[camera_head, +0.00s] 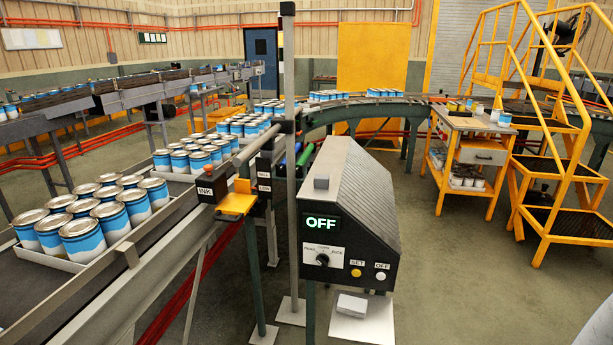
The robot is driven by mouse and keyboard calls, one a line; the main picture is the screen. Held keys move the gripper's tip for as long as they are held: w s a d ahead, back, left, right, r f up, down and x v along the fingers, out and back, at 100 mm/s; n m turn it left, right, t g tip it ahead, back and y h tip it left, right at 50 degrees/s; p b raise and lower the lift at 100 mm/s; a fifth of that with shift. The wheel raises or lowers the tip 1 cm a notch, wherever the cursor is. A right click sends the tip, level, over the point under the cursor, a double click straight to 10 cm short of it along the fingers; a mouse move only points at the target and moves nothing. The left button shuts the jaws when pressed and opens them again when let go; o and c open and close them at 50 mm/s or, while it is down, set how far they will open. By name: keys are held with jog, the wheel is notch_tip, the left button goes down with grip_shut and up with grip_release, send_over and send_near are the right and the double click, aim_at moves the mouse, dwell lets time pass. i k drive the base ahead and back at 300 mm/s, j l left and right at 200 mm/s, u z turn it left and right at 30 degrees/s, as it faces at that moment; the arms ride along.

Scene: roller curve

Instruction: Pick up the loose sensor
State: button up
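No part is plainly marked as the loose sensor, and I cannot tell which one it is. A dark block labelled INK (210,184) sits at the conveyor's near rail, beside an orange bracket (237,203). Smaller dark labelled units (264,175) are mounted just behind it. A small grey block (321,181) rests on the sloped top of the control box (345,205). A pale block (352,304) is low down on a light plate under the control box. My gripper is not in view.
The conveyor (150,262) carries trays of blue-and-white cans (84,238). The control box reads OFF and has a dial and two buttons. A metal post (289,120) stands beside it. A workbench (470,124) and yellow stairs (560,190) stand right. Open floor (450,275) lies between.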

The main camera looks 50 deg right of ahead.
aim_at(321, 181)
jog(key=z, duration=1)
